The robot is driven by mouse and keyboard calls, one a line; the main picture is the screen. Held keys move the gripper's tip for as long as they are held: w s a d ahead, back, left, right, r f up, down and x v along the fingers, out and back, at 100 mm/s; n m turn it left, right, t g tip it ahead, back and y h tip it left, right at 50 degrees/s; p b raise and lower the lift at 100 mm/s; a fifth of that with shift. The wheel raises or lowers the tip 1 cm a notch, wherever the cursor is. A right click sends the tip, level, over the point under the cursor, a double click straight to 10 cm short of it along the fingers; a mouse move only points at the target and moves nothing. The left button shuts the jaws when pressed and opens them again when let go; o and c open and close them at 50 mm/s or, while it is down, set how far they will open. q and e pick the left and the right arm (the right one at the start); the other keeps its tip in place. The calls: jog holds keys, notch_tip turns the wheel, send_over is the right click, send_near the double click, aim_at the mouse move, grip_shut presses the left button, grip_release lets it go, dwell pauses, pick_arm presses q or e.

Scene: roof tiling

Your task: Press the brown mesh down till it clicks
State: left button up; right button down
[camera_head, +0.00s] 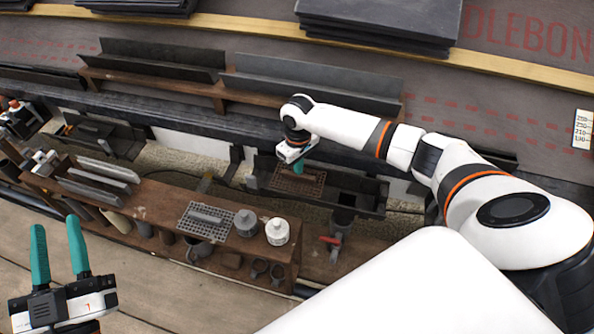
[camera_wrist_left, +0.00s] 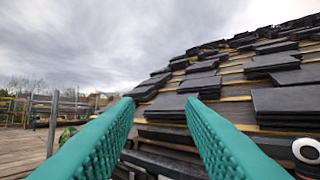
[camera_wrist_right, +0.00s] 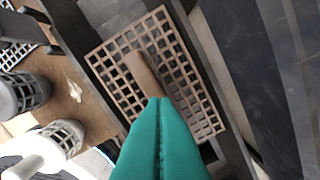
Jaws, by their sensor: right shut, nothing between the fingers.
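The brown mesh (camera_head: 283,181) is a square grid with a flat bar across its middle, lying in the dark gutter trough (camera_head: 345,181) in the middle of the head view. It fills much of the right wrist view (camera_wrist_right: 126,47). My right gripper (camera_head: 298,170) is shut and empty, pointing down at the mesh with its tips at the end of the brown bar (camera_wrist_right: 145,75). I cannot tell whether the tips touch it. My left gripper (camera_head: 59,245) is open and empty at the lower left, away from the mesh; its two green fingers (camera_wrist_left: 160,110) point upward.
A brown wooden bench (camera_head: 150,200) stands in front of the trough. It carries a grey mesh (camera_head: 206,221), a grey pot (camera_head: 245,222), a white pot (camera_head: 277,231) and metal strips (camera_head: 95,180). A red-handled tool (camera_head: 331,241) sits right of it. Slate stacks (camera_head: 380,22) lie behind.

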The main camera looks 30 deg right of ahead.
pick_arm(q)
jog(key=shift+s+r+t, duration=0.2)
jog(key=shift+r+t, duration=0.2)
jog(key=shift+r, duration=0.1)
pick_arm(e)
jog(key=shift+f, duration=0.55)
jog(key=shift+r, duration=0.1)
